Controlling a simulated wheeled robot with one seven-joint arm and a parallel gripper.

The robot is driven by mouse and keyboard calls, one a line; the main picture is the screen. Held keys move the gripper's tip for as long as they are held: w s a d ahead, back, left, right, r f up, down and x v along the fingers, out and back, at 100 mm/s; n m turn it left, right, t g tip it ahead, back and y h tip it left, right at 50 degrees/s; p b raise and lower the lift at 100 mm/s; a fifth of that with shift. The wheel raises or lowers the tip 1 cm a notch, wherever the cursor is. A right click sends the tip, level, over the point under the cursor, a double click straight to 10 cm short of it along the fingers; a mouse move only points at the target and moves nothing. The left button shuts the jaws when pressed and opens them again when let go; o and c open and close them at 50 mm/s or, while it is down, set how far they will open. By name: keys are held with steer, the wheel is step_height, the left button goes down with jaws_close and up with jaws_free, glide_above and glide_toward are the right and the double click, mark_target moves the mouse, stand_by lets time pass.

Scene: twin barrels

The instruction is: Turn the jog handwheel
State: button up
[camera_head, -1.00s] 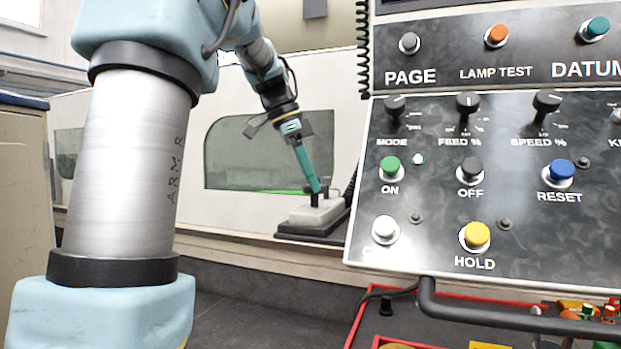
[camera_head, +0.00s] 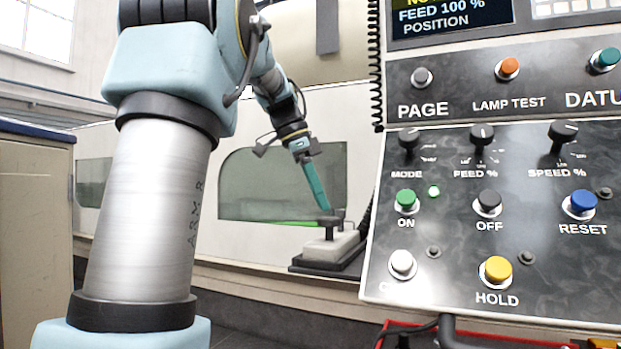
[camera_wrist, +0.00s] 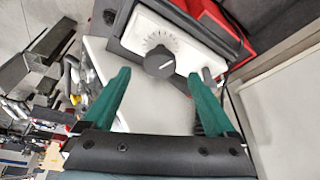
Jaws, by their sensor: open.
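A large control panel (camera_head: 470,225) with buttons and knobs stands at right, close to the box. A coiled black cable (camera_head: 378,70) hangs at its left edge. A machine enclosure with a window (camera_head: 255,185) is behind. A red-edged tray (camera_wrist: 225,30) borders the dial plate.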

steer(key=v, duration=0.7)
steer(key=shift+r, duration=0.2)
steer(key=shift+a, duration=0.15)
